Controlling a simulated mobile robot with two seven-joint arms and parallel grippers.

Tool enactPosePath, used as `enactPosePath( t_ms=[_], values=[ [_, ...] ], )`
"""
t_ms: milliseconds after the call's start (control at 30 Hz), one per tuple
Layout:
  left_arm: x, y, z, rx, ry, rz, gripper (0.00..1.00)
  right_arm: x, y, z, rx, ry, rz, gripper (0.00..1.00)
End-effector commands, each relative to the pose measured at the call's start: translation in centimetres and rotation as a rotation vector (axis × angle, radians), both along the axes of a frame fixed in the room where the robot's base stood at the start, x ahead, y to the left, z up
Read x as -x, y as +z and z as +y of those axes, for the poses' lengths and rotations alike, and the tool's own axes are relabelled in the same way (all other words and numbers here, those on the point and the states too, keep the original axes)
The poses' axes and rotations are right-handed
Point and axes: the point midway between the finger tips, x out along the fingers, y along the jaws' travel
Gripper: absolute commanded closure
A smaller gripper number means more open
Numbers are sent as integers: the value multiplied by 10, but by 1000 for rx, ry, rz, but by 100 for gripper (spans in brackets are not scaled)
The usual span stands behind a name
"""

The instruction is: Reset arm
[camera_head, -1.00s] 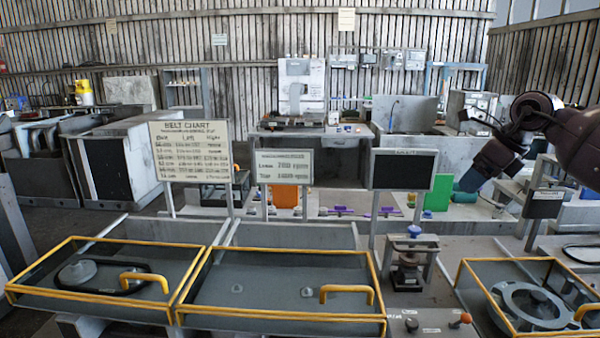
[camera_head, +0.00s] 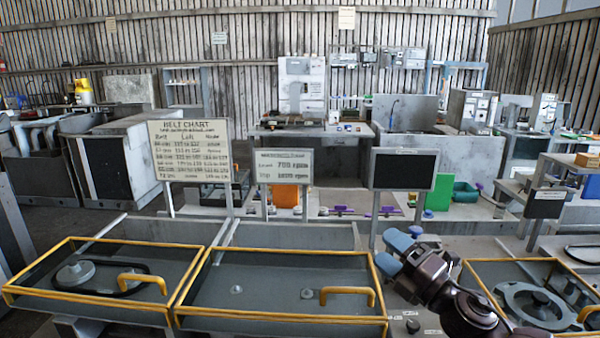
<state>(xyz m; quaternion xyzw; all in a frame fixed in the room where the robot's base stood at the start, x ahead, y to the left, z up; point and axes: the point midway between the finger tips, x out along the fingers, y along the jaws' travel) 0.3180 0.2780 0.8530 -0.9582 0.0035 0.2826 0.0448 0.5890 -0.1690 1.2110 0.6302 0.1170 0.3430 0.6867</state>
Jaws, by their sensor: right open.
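My right gripper (camera_head: 394,252) shows at the lower right of the middle, with two blue fingertips set apart and nothing seen between them. It points up and to the left, just right of the middle yellow-framed tray (camera_head: 250,318). My dark right arm comes in from the bottom edge and hides most of the small press stand and part of the small control panel behind it. My left gripper is not in view.
The left yellow-framed tray (camera_head: 90,305) holds a pulley and belt. The right yellow-framed tray (camera_head: 480,262) holds a grey ring-shaped part (camera_head: 535,305). A belt chart sign (camera_head: 190,150) and a dark screen (camera_head: 404,170) stand behind the trays.

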Motion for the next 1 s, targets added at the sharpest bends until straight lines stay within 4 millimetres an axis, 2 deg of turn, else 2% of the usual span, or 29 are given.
enactPosePath(
  t_ms=[100,267,367,533,733,900,1000],
  values=[
    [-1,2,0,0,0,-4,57,15,-23,-20,-219,-150,153,33],
    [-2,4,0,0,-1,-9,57,40,-62,-53,-482,-366,380,33],
    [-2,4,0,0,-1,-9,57,64,-92,-74,-631,-504,535,33],
    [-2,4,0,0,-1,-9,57,118,-146,-101,-852,-745,813,33],
    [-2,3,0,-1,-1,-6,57,198,-200,-116,-1050,-1004,1136,33],
    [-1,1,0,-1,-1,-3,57,247,-221,-117,-1135,-1140,1316,33],
    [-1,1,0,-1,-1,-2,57,270,-228,-116,-1168,-1198,1396,33]
  ],
)
